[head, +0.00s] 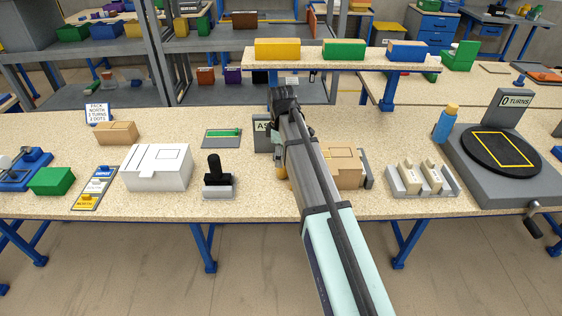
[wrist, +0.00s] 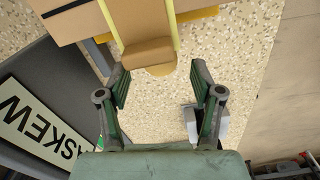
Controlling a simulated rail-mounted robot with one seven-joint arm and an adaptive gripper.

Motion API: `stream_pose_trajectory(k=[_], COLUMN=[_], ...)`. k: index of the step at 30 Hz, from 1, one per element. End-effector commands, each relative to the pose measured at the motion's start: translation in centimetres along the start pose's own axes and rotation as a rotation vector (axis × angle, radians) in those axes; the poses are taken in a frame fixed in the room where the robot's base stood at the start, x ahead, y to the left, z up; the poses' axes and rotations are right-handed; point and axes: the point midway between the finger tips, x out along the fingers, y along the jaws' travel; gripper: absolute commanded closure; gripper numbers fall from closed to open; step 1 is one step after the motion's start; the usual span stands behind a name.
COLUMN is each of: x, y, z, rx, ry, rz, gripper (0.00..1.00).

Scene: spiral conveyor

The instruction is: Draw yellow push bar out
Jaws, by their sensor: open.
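In the wrist view, a tan-brown bar with a rounded end (wrist: 150,54) sticks out from a cardboard-coloured box (wrist: 85,18), between two thin yellow strips (wrist: 171,22). I cannot tell for sure whether this is the yellow push bar. In the head view a small yellow-orange part (head: 281,172) shows just left of my arm, beside the box (head: 343,168); my arm hides the rest. My gripper (wrist: 160,86) is open and empty, its fingertips either side of the rounded end and just short of it. In the head view my gripper (head: 285,98) points away over the bench.
A grey sign reading ASKEW (wrist: 38,120) stands close to my gripper's left in the wrist view. A black-handled stamp (head: 214,176) and a white box (head: 157,167) stand left of my arm. A tray with light blocks (head: 420,180) and a turntable (head: 498,150) are right.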

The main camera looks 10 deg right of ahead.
Motion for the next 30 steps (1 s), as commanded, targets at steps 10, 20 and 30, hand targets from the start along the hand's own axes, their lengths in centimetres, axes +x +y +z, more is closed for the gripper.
stream_pose_trajectory(k=[10, 20, 30], x=[3.6, 4.0, 4.0], y=[0.0, 0.0, 0.0], z=[0.0, 0.0, 0.0], rx=[0.0, 0.0, 0.0], ry=[0.0, 0.0, 0.0], rz=[0.0, 0.001, 0.0], gripper=[0.34, 0.34, 1.0])
